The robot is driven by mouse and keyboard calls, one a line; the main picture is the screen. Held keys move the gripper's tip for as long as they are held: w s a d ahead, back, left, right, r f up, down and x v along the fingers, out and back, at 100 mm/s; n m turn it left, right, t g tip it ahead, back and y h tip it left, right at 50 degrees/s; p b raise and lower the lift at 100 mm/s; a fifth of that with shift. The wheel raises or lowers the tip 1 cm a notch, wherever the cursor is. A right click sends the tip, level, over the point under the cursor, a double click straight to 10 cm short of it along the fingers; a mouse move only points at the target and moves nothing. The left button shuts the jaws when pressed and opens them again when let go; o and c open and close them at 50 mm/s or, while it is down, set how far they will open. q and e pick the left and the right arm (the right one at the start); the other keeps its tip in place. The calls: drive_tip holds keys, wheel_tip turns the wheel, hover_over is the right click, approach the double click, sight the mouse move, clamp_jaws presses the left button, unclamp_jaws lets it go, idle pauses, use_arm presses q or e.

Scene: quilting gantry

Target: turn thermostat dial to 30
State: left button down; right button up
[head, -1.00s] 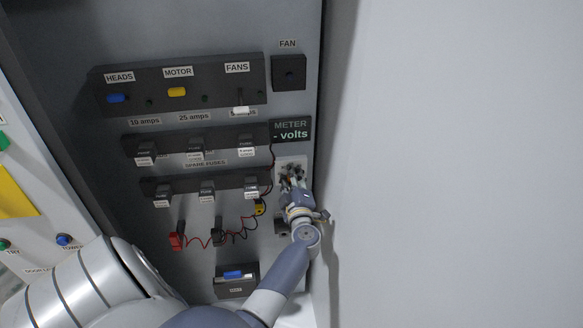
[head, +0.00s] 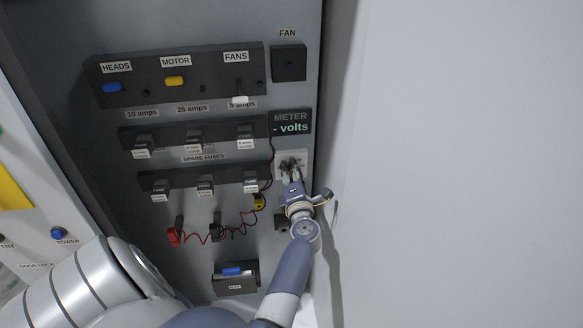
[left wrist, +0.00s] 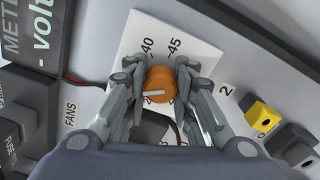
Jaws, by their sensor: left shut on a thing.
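The thermostat dial is an orange round knob (left wrist: 160,84) with a white pointer line, on a white plate (left wrist: 145,30). The numbers 40 and 45 show above the knob; lower numbers are mostly covered by the fingers. The pointer line lies roughly across the picture; its exact reading cannot be told. My left gripper (left wrist: 161,72) is shut on the dial, one finger on each side. In the head view the left gripper (head: 292,178) is at the white plate (head: 283,160) under the meter and hides the dial. My right gripper is in neither view.
The meter display (head: 290,123) is just above the plate. Fuse rows (head: 196,142) and red and black leads (head: 200,238) are left of the gripper. A yellow plug (left wrist: 262,117) sits nearby. Blank wall (head: 460,150) fills the right side.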

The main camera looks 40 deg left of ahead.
use_arm(q)
drive_tip(key=shift+f+n, duration=0.1)
drive_tip(key=shift+n, duration=0.5)
drive_tip(key=c, duration=1.3)
unclamp_jaws()
drive_tip(key=shift+c, duration=0.2)
